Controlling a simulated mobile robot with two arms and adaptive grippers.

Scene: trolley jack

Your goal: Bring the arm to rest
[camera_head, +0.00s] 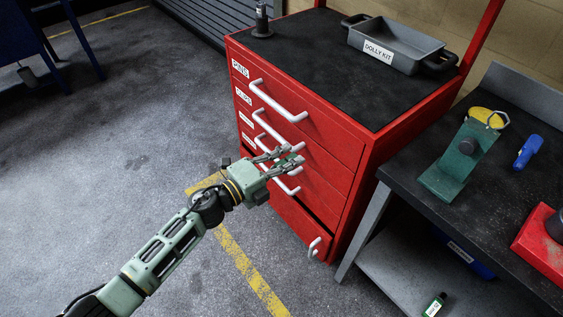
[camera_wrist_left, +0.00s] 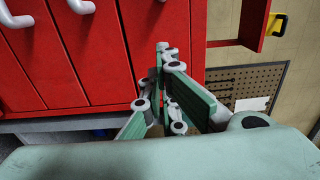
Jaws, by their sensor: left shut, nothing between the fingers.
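My left arm reaches in from the lower left in the head view, stretched out toward the red tool cabinet (camera_head: 340,165). My left gripper (camera_head: 291,158) is shut and empty, in front of the cabinet's labelled drawers and close to their white handles (camera_head: 278,105). I cannot tell whether it touches a handle. In the left wrist view the fingers of the gripper (camera_wrist_left: 164,85) are together, with the red drawer fronts (camera_wrist_left: 75,60) behind them. My right gripper is not in view.
A grey dolly kit tray (camera_head: 385,52) and a dark bottle jack (camera_head: 262,22) stand on the cabinet. At right, a workbench (camera_head: 415,165) holds a green stand (camera_head: 460,165) and a blue tool (camera_head: 527,152). A green bottle (camera_head: 434,304) is on its lower shelf.

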